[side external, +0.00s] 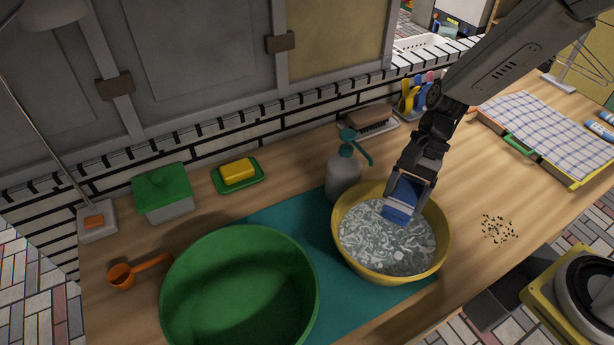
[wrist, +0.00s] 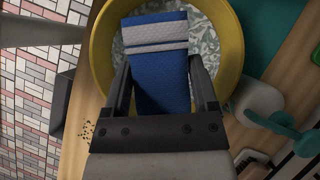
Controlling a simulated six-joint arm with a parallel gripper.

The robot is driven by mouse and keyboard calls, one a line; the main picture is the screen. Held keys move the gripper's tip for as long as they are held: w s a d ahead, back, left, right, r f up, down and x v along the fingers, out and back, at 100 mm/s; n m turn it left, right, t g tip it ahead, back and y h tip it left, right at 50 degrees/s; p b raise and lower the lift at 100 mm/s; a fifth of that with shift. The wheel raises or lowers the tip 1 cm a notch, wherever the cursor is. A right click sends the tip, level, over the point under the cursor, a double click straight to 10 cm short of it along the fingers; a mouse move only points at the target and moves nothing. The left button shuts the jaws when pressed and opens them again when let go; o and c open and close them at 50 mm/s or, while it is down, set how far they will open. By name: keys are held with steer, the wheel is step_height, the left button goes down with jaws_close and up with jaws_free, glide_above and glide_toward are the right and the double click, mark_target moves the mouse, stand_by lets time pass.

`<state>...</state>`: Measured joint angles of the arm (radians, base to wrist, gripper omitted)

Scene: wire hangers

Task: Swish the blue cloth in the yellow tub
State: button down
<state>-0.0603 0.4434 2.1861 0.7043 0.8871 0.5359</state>
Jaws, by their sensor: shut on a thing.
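The yellow tub (side external: 340,232) stands on the teal mat and holds foamy grey-white water. Its rim (wrist: 232,65) also shows in the wrist view. The blue cloth (side external: 403,196) hangs from my gripper (side external: 410,180), inside the tub's rim at the back right, with its lower end at the water. In the wrist view the cloth (wrist: 160,75) is blue with white bands at its far end, and lies between the fingers of my gripper (wrist: 160,88). My gripper is shut on it. I cannot tell how deep the cloth's end is in the water.
A grey pump bottle (side external: 343,175) stands close behind the tub. A large green basin (side external: 240,285) is at the left on the teal mat (side external: 290,225). Dark crumbs (side external: 498,229) lie to the right, and a checked cloth (side external: 555,130) lies farther right. Bare wood shows between.

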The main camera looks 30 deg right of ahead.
steer(key=shift+f, duration=0.25)
steer(key=shift+f, duration=7.45)
